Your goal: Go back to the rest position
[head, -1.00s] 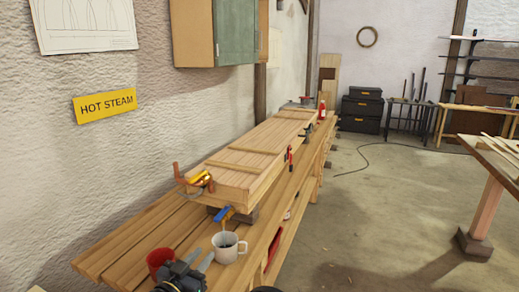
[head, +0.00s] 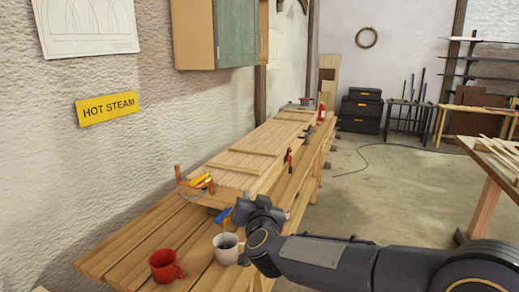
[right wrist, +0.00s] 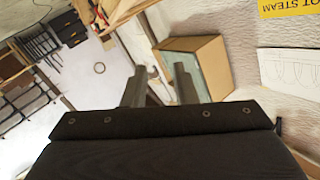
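My right gripper (head: 243,208) shows in the head view, with its arm coming in from the right. It is raised in front of the near end of the wooden box, above and beside the white mug. In the right wrist view its two fingers (right wrist: 160,85) stand apart with nothing held between them. My left gripper is not in view.
A red mug (head: 165,265) and a white mug (head: 227,248) stand on the slatted bench (head: 130,250). A long wooden box (head: 255,158) lies behind them, with a blue-handled tool (head: 222,215) near its end. Floor (head: 375,185) is open to the right.

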